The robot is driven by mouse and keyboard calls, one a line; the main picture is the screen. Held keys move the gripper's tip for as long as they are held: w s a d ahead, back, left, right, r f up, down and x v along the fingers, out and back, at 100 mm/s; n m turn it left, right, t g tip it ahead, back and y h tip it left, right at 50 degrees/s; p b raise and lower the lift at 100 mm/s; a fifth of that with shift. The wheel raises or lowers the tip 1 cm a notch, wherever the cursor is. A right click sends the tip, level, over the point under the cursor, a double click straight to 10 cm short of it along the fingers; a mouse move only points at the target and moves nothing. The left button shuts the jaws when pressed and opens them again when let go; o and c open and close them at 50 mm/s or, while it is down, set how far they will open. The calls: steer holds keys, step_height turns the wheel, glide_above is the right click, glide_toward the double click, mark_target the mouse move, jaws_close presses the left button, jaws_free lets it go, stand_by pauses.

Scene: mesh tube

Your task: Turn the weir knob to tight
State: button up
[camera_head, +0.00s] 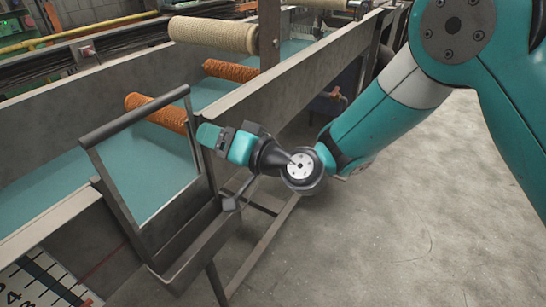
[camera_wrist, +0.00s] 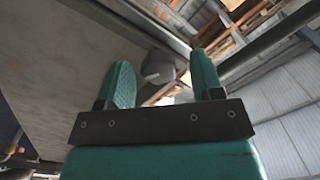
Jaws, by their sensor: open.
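A small grey knob (camera_head: 230,203), which looks like the weir knob, sits on the right outer side of the trough, at the foot of the weir frame (camera_head: 135,117). My gripper (camera_head: 209,136) is above it and a little left in the head view, beside the frame's right upright. In the wrist view my gripper (camera_wrist: 159,60) has its two teal fingers apart with nothing held. A rounded grey thing (camera_wrist: 160,68), perhaps the knob, shows beyond and between the fingers. Contact with it is not visible. The knob's markings cannot be read.
The long metal trough (camera_head: 290,85) holds blue-green liquid (camera_head: 60,175), with orange rollers (camera_head: 157,113) and a cream roller (camera_head: 213,35) across it. A black-and-white number scale (camera_head: 40,285) is at lower left. The concrete floor (camera_head: 410,220) to the right is clear.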

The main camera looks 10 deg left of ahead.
steer(key=b+v, duration=0.9)
steer(key=v, duration=0.7)
steer(key=shift+s+d+b, duration=0.2)
steer(key=shift+d+b, duration=0.15)
steer(key=shift+d, duration=0.05)
